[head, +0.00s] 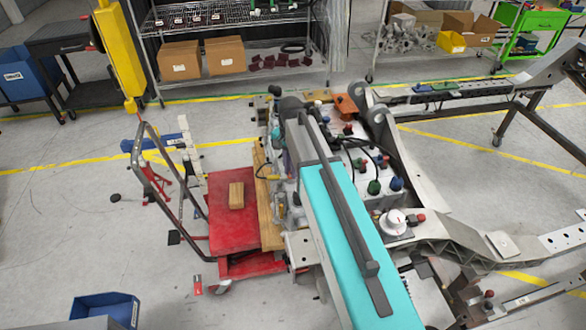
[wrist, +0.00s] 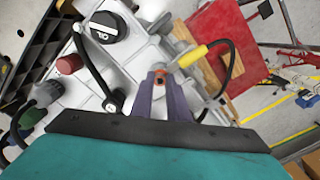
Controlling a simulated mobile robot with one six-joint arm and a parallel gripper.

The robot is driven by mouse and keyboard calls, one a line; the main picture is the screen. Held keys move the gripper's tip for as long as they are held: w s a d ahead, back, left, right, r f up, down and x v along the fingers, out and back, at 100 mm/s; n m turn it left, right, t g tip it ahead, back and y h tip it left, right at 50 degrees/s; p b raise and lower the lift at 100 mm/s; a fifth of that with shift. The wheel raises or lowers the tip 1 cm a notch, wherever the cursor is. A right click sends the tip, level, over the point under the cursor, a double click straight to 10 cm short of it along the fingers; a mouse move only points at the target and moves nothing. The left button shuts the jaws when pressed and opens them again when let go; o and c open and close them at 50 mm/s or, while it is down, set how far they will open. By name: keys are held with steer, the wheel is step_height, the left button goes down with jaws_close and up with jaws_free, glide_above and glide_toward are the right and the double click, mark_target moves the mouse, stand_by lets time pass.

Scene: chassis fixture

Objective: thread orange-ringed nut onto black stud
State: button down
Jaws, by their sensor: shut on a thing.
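In the wrist view the two purple fingers of my gripper (wrist: 162,88) are closed around a small part with an orange ring, the orange-ringed nut (wrist: 160,78). Most of the nut is hidden between the fingers. The fingers point at the pale metal face of the chassis fixture (wrist: 135,62). I cannot make out the black stud; whether the nut touches it is not clear. In the head view my teal arm lies across the fixture (head: 408,235) and hides the fingertips.
A black-and-white dial (wrist: 103,27), a dark red knob (wrist: 69,63) and a yellow connector (wrist: 192,55) on a looping black cable surround the fingers. A red cart (head: 232,218) with a wooden block (head: 236,195) stands left of the fixture. A blue bin (head: 104,309) is at the lower left.

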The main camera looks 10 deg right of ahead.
steer(key=shift+s+f+m, duration=0.1)
steer(key=shift+f+m, duration=0.1)
steer(key=shift+m, duration=1.7)
steer(key=c, duration=1.6)
jaws_free()
steer(key=shift+c, duration=0.2)
steer(key=shift+r, duration=0.15)
steer(key=shift+r+p, duration=0.75)
steer(key=shift+r, duration=0.45)
